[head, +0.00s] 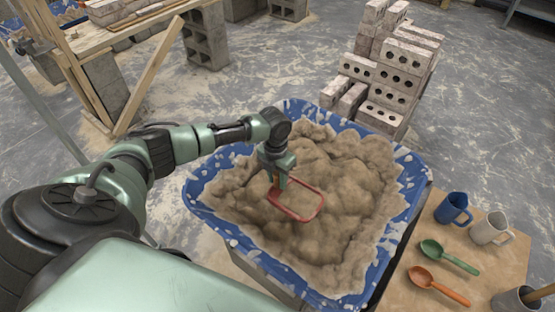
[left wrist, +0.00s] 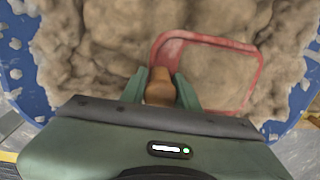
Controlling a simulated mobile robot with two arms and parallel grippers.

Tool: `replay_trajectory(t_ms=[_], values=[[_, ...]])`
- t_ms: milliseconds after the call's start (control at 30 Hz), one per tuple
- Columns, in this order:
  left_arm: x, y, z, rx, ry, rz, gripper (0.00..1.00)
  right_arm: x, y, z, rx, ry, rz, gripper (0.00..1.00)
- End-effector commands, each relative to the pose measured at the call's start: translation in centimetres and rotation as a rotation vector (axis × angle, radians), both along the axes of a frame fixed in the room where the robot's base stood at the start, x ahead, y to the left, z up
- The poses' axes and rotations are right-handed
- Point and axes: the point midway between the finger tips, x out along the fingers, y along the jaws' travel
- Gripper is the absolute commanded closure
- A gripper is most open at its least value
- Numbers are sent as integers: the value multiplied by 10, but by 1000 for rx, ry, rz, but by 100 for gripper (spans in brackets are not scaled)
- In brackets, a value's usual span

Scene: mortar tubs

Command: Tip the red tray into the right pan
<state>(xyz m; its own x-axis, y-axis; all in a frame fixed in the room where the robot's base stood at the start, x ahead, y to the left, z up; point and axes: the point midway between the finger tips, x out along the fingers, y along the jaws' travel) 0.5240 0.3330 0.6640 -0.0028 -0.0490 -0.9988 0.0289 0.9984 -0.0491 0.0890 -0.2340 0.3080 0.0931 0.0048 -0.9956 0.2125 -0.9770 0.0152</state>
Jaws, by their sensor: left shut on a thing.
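The red tray (head: 301,218) lies in the mortar of a blue tub (head: 208,207). Its red rim also shows in the left wrist view (left wrist: 215,41), with grey-brown mortar inside the rim. In the left wrist view my left gripper (left wrist: 160,90) is shut on an orange-brown handle (left wrist: 159,85) beside the rim. How deep the tray sits in the mortar I cannot tell. No pan that I can name as the right one shows. My right gripper is not in view.
A wooden board (head: 400,292) at the right carries a blue mug (head: 453,208), a pale mug (head: 491,229), a green scoop (head: 448,256) and an orange scoop (head: 438,286). Stacked bricks (head: 390,85) stand behind the tub. A timber bench (head: 118,36) stands at the back left.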

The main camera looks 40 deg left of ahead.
Motion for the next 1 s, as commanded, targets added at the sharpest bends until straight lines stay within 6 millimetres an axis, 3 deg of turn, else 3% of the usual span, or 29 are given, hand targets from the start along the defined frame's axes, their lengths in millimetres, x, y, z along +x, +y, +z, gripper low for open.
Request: replay_trajectory(t_ms=[333, 733, 867, 1000], values=[[2, -27, 26, 215, -13, -14, 100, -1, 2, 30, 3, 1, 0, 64], [0, -65, 49, 578, -27, -10, 100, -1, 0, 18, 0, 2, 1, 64], [-1, -81, 59, 681, -28, -10, 100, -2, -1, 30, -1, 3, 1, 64], [-1, -97, 62, 795, -32, -9, 100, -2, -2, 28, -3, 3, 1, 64]])
